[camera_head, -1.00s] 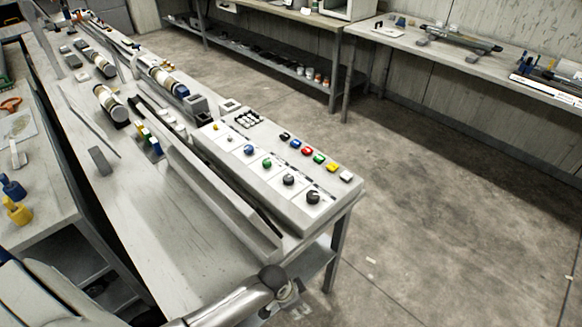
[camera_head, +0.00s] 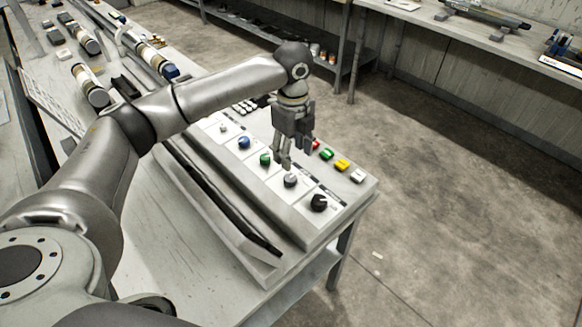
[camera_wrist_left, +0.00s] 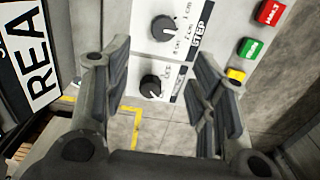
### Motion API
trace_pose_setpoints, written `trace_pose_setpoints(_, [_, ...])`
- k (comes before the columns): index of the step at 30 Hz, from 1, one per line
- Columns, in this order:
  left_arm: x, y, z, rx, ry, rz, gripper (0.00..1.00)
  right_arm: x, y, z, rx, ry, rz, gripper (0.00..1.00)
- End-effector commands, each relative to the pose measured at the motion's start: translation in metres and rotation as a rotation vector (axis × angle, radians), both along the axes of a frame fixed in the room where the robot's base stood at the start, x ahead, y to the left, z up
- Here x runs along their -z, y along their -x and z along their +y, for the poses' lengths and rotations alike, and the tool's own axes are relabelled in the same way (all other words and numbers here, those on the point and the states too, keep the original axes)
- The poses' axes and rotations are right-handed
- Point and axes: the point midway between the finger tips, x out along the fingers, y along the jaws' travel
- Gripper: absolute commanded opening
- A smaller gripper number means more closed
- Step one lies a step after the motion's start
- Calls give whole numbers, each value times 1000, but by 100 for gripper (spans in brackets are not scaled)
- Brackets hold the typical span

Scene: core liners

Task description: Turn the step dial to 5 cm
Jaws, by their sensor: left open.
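The step dial (camera_wrist_left: 164,29) is a dark round knob on a white plate marked STEP, near the top of the left wrist view. Small cm labels sit to its right; I cannot read its setting surely. In the head view it appears to be the grey knob (camera_head: 290,181), second from the panel's near end. My left gripper (camera_head: 286,163) is open and empty, pointing down above the panel just behind this knob. In the left wrist view its fingers (camera_wrist_left: 160,65) stand apart on either side, and the dial shows beyond and between them, untouched.
A black knob (camera_head: 318,202) sits at the panel's near end. Green (camera_head: 265,159) and blue (camera_head: 244,142) knobs lie farther along. Red, green and yellow buttons (camera_head: 341,165) line the right side. A long dark-edged rail (camera_head: 225,200) runs along the panel's left.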

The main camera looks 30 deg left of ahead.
Motion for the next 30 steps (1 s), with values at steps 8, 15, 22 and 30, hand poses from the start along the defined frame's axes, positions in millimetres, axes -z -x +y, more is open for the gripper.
trace_pose_setpoints(8, [9, -3, 11, 5, -2, 9, 52, 6, 51, -13, -6, 19, 78, 40])
trace_pose_setpoints(15, [54, -3, 10, 5, -3, 8, 52, -1, 50, -21, -9, 28, 75, 40])
trace_pose_setpoints(22, [90, -3, 10, 5, -2, 6, 52, -6, 30, -19, -8, 24, 43, 40])
trace_pose_setpoints(30, [102, -3, 10, 5, -2, 3, 52, -6, 31, -11, -5, 14, 44, 40])
